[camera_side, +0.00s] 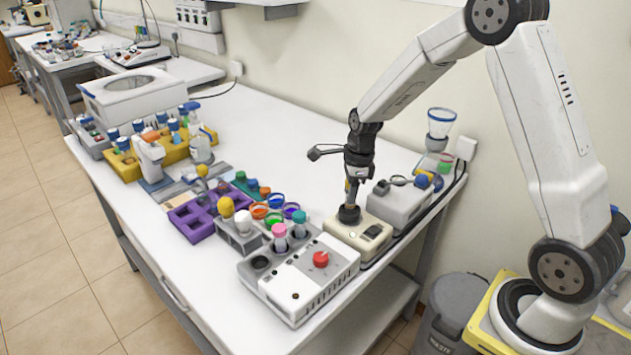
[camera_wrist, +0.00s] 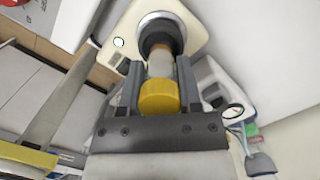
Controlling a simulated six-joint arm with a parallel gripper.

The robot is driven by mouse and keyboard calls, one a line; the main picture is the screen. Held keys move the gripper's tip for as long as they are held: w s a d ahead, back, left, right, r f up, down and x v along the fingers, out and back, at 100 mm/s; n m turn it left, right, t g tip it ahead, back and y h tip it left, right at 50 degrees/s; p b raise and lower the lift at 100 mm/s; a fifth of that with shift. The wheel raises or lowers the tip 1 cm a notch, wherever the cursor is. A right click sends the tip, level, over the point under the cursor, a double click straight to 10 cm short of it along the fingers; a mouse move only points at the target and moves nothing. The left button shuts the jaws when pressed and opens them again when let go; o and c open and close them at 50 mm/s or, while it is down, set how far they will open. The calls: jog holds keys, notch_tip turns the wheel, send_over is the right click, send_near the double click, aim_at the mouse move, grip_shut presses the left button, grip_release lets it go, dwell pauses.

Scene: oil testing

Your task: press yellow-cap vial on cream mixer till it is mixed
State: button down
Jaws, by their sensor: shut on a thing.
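The cream mixer (camera_side: 343,235) stands on the bench below my gripper (camera_side: 352,185), with a round black cup on top. In the wrist view, the mixer (camera_wrist: 184,18) shows a lit green round spot beside the cup (camera_wrist: 158,29). My gripper (camera_wrist: 159,82) is shut on the yellow-cap vial (camera_wrist: 160,97), with the cap towards the camera. The vial's far end, with amber contents, meets the black cup; how deep it sits is hidden. In the side view the vial is mostly hidden by the gripper.
A purple rack (camera_side: 190,222) and colourful open pots are to the left. The front bench edge is clear.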

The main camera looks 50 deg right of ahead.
jog(key=shift+f, duration=1)
dwell(2.1)
jog(key=shift+r, duration=0.15)
dwell(3.2)
jog(key=shift+r, duration=2.9)
